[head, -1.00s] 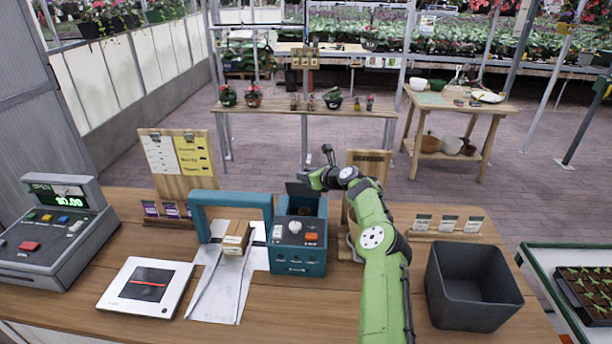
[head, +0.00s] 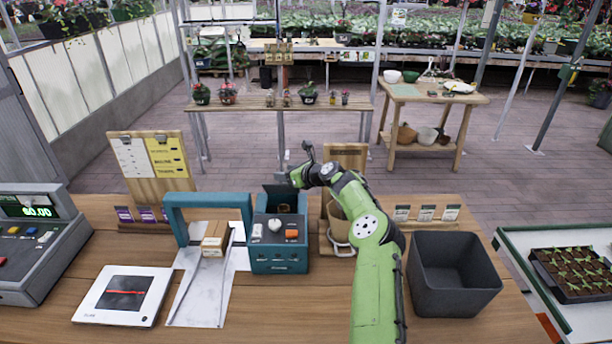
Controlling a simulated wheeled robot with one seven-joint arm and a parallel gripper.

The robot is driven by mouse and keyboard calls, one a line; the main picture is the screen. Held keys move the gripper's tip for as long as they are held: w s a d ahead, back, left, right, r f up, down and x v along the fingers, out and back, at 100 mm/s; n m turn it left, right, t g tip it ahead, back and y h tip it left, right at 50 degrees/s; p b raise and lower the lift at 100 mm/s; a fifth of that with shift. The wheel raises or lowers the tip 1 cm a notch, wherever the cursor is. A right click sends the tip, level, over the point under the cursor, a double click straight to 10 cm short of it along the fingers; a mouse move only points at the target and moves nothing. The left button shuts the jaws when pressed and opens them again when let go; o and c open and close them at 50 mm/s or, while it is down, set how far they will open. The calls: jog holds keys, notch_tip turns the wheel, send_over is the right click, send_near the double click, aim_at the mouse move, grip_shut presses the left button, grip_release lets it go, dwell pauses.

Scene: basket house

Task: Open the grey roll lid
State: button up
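The teal printer (head: 280,262) stands on the wooden counter, with an orange button, a white knob and a white switch on top. Its dark grey roll lid (head: 279,196) is at the back of the printer and stands raised, nearly upright. The bay in front of the lid is uncovered, and something brownish inside it shows only in part. My gripper (head: 290,177) is at the lid's upper right corner, beside or touching it. The fingertips are small and partly hidden by my green arm, so I cannot tell whether they are apart.
A teal arch (head: 208,203) with a small box under it is left of the printer. A scanner pad (head: 123,318) and a cash register (head: 35,250) are farther left. A wooden stand (head: 345,156) is behind my arm. A dark bin (head: 453,305) is at right.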

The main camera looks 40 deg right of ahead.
jog(key=b+v, duration=0.1)
jog(key=v, duration=1.3)
jog(key=shift+s+b, duration=0.35)
jog(key=shift+b, duration=0.05)
jog(key=shift+d, duration=0.15)
